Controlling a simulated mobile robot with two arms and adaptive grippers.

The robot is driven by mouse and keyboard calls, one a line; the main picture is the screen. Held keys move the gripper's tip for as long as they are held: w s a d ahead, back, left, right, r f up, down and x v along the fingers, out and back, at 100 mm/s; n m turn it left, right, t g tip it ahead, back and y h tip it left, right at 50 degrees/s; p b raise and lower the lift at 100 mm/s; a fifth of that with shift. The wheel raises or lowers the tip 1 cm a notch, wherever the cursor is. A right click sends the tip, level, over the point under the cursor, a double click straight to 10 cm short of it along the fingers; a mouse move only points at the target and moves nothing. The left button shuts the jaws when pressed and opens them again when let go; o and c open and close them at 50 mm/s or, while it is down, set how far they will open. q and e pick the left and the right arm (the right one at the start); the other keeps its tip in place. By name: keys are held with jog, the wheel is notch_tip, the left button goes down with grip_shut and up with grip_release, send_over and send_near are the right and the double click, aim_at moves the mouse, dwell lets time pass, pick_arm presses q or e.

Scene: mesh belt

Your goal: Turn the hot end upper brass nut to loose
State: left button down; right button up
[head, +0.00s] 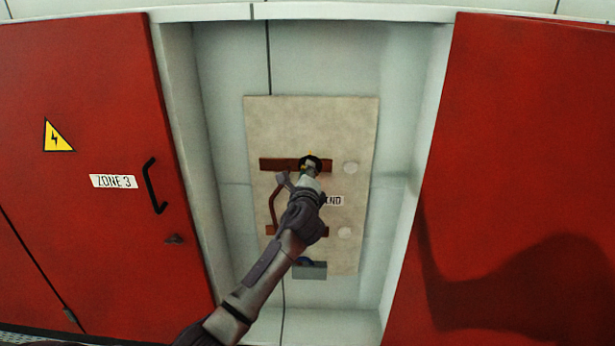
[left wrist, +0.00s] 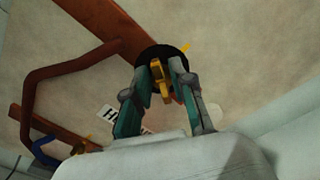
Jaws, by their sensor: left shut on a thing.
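The upper brass nut (left wrist: 160,80) sits in front of a black round disc (left wrist: 152,53) at the right end of the upper copper-brown bar (head: 279,164). My left gripper (left wrist: 160,92) is shut on this nut, one finger on each side of it. In the head view my left gripper (head: 312,168) reaches the black disc (head: 326,164) and hides most of the nut. A small yellow pointer (left wrist: 186,47) shows at the disc's edge. A lower bar (head: 272,230) is partly behind my arm. Its brass nut (left wrist: 80,148) shows in the left wrist view. My right gripper is not in view.
The beige panel (head: 300,115) is in a recess between a red left door (head: 80,220) and a red right door (head: 530,120). A bent brown pipe (head: 272,205) joins the bars at left. Two pale round knobs (head: 350,168) and a grey box (head: 316,271) are nearby.

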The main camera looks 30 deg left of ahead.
pick_arm(q)
jog(key=n+b, duration=0.1)
jog(key=n, duration=0.2)
jog(key=n+b, duration=0.2)
jog(key=n, duration=0.2)
jog(key=f+n+b, duration=0.1)
jog(key=n+b, duration=0.1)
jog(key=n, duration=0.2)
jog(key=shift+n, duration=0.5)
jog(key=c, duration=1.3)
grip_release()
jog(key=v, duration=1.2)
jog(key=shift+w, duration=0.1)
